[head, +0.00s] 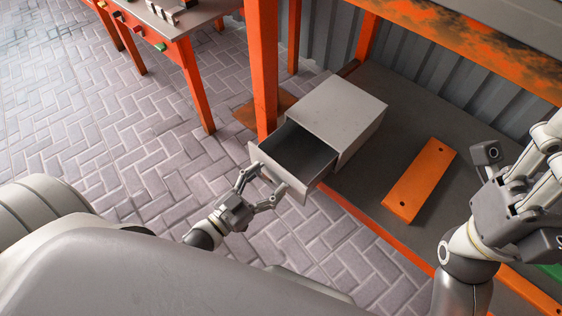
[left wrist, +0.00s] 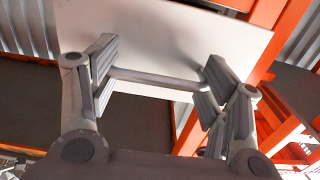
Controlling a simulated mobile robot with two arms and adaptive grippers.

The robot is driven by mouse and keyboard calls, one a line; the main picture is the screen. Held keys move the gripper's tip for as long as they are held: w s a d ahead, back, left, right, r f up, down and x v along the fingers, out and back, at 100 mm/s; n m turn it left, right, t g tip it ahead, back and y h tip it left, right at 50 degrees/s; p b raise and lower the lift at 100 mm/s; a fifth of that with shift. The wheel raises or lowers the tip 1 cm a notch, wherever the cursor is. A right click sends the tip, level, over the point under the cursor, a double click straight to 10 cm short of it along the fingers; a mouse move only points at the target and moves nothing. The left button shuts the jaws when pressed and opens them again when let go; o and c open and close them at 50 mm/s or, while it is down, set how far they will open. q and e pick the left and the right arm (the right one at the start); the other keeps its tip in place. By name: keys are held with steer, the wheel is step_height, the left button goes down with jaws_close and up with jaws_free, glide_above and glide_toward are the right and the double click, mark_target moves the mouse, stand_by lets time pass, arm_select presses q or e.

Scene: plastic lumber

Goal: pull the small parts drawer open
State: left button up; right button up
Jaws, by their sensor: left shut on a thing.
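The small parts drawer (head: 300,152) is a grey box drawer standing well out of its grey cabinet (head: 345,108). Its dark inside shows from above and looks empty. My left gripper (head: 268,182) is at the drawer's front face. In the left wrist view, my left gripper (left wrist: 158,65) has its fingers at the two ends of the horizontal bar handle (left wrist: 155,82), shut on it, in front of the pale drawer front (left wrist: 150,35). My right gripper (head: 515,190) is at the right edge, away from the drawer; its fingertips are not clear.
The cabinet sits on a dark shelf (head: 375,165) with an orange frame. An orange plank (head: 420,180) with holes lies right of it. An orange post (head: 263,65) stands close to the drawer's left. An orange-legged table (head: 180,22) stands behind left. Brick-patterned floor is open at left.

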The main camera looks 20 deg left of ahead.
arm_select(q)
steer(key=shift+s+a+f, duration=0.15)
steer(key=shift+s+a, duration=0.15)
steer(key=shift+s, duration=0.2)
jaws_close()
steer(key=o, duration=1.4)
jaws_free()
steer(key=shift+d, duration=0.1)
steer(key=shift+o, duration=0.2)
steer(key=shift+o, duration=0.6)
steer(key=v, duration=1.2)
